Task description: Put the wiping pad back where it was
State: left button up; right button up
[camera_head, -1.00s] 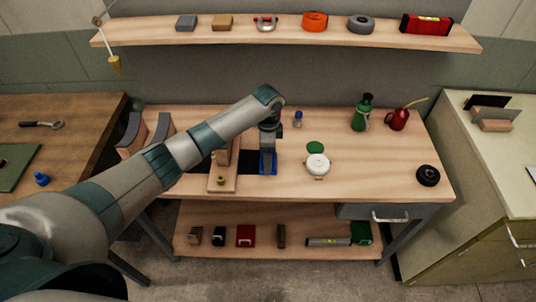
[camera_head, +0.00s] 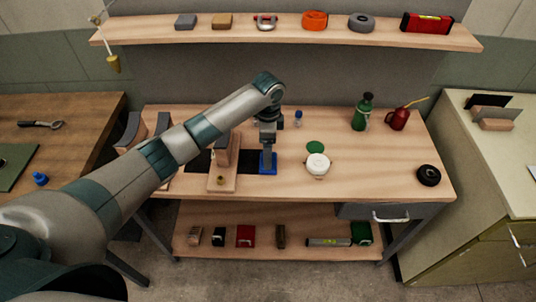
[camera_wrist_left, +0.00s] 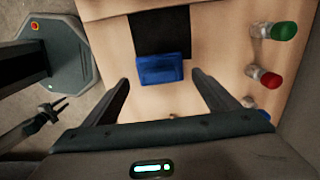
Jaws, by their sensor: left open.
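The wiping pad is a blue block (camera_head: 268,169) lying on the workbench, at the right edge of a dark patch (camera_head: 250,158). In the left wrist view the blue pad (camera_wrist_left: 160,69) lies beside the black patch (camera_wrist_left: 160,34), between and beyond my fingers. My left gripper (camera_head: 268,143) is above the pad, pointing down; in the wrist view its two fingers (camera_wrist_left: 160,79) are wide apart with nothing between them. What looks like my right gripper (camera_wrist_left: 50,112) shows small and dark at the left of the wrist view; its jaws are unclear.
A wooden block fixture (camera_head: 222,176) stands just left of the pad. A green bottle (camera_head: 362,112), red oil can (camera_head: 398,119) and black roll (camera_head: 428,175) stand farther right.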

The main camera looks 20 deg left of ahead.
pick_arm(q)
notch_tip(320, 180, up, 8)
jog(key=b, duration=0.1)
jog(key=shift+r, duration=0.25)
